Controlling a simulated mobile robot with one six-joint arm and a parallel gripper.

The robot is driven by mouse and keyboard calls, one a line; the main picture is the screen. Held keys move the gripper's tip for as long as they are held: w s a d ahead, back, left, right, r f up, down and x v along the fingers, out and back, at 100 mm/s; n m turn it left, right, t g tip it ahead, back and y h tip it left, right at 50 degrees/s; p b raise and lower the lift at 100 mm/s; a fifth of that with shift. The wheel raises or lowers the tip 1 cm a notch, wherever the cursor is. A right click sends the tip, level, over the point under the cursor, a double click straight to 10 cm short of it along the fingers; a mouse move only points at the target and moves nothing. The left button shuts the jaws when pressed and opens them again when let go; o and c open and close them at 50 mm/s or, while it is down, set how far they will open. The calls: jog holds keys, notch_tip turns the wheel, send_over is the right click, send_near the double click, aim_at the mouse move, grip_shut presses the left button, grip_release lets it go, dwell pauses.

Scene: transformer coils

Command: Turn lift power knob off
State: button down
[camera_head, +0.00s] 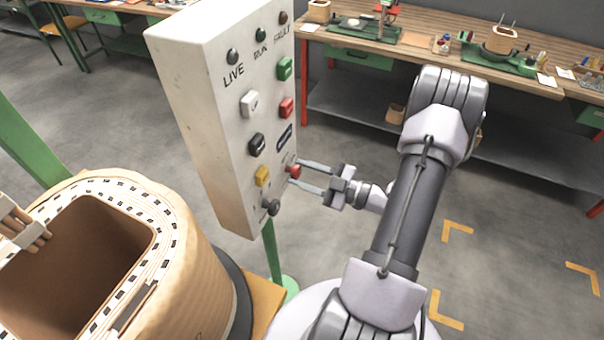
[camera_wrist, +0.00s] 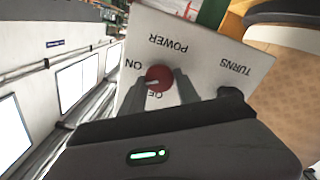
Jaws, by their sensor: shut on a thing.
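The lift power knob is the red round knob (camera_head: 294,171) low on the face of the white control box (camera_head: 185,95). My gripper (camera_head: 297,175) reaches it from the right, with one finger on each side, shut on it. In the wrist view the red knob (camera_wrist: 158,77) sits between my two fingers under the upside-down word POWER. A pale mark on the knob points to the left. "ON" shows at its upper left. The lettering below the knob is partly hidden by my gripper, and the exact knob setting is hard to tell.
Beside it on the box are a black knob (camera_head: 271,207), a yellow button (camera_head: 262,176) and several other buttons. A large wound coil (camera_head: 190,240) stands at the lower left. Workbenches (camera_head: 520,75) stand behind. The floor at right is open.

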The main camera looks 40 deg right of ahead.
jog(key=n+b, duration=0.1)
jog(key=n, duration=0.3)
jog(key=n+b, duration=0.1)
jog(key=n, duration=0.1)
jog(key=shift+f+b, duration=0.25)
jog(key=shift+b, duration=0.1)
jog(key=n+b, duration=0.3)
jog(key=n, duration=0.2)
jog(key=shift+a+n, duration=0.1)
jog(key=shift+n, duration=0.3)
jog(key=shift+b, duration=0.3)
jog(key=c, duration=0.9)
grip_release()
jog(key=shift+s, duration=0.1)
jog(key=p+v, duration=0.4)
jog(key=v, duration=1.3)
jog(key=shift+s+p, duration=0.2)
jog(key=shift+p, duration=0.15)
